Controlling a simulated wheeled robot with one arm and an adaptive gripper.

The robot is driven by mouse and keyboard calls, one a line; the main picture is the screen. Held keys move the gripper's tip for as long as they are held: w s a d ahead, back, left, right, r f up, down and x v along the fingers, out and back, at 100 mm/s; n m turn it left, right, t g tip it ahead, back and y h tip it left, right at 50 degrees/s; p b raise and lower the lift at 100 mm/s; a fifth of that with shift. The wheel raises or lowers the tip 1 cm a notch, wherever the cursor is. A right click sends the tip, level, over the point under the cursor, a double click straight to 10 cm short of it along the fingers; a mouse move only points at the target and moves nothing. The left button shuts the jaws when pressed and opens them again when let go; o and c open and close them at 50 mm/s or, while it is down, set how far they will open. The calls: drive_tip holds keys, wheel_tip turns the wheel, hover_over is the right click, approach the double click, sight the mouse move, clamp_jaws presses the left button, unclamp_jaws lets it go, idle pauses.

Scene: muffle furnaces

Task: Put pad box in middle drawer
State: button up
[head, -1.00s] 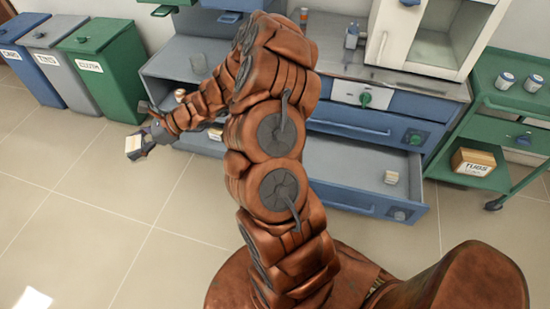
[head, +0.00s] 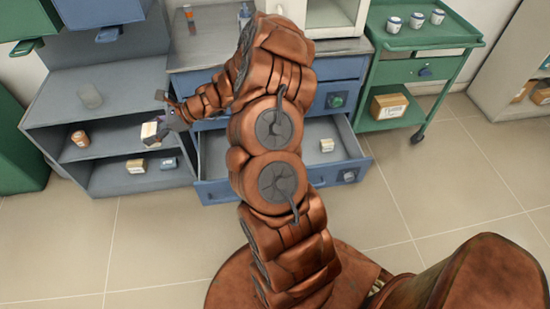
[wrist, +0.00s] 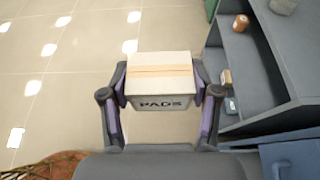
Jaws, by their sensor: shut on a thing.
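The pad box (wrist: 158,72), white with a tan strip and the word PADS, is between both fingers of my gripper (wrist: 160,98), which is shut on it. In the head view the box (head: 149,130) is held in front of the open shelf unit, left of the drawers. An open drawer (head: 300,187) under the counter has a small light box (head: 326,145) inside; my arm hides part of it. Above it is a shut blue drawer with a green knob (head: 335,100). I cannot tell which drawer is the middle one.
The shelf unit (head: 60,110) holds a brown jar (head: 80,138), a small tan box (head: 136,166) and a grey cup (head: 90,96). A green cart (head: 400,72) with several jars stands at the right. The tiled floor in front is clear.

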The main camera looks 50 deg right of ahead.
drive_tip(key=w+d+f+m+h+b, duration=0.1)
drive_tip(key=w+d+f+b, duration=0.1)
drive_tip(key=d+f+b, duration=0.6)
drive_tip(key=w+d+f+b, duration=0.1)
drive_tip(key=d+f+b, duration=0.55)
drive_tip(key=f, duration=0.45)
drive_tip(key=b, duration=1.6)
hover_over(220, 170)
wheel_tip(220, 170, down, 16)
drive_tip(key=shift+f+n+t+y, duration=0.25)
drive_tip(key=shift+n+t+y, duration=0.05)
drive_tip(key=shift+y, duration=0.1)
drive_tip(key=shift+s, duration=0.1)
wheel_tip(220, 170, down, 10)
drive_tip(key=b, duration=0.3)
drive_tip(key=o, duration=1.2)
drive_tip(key=shift+c, duration=0.2)
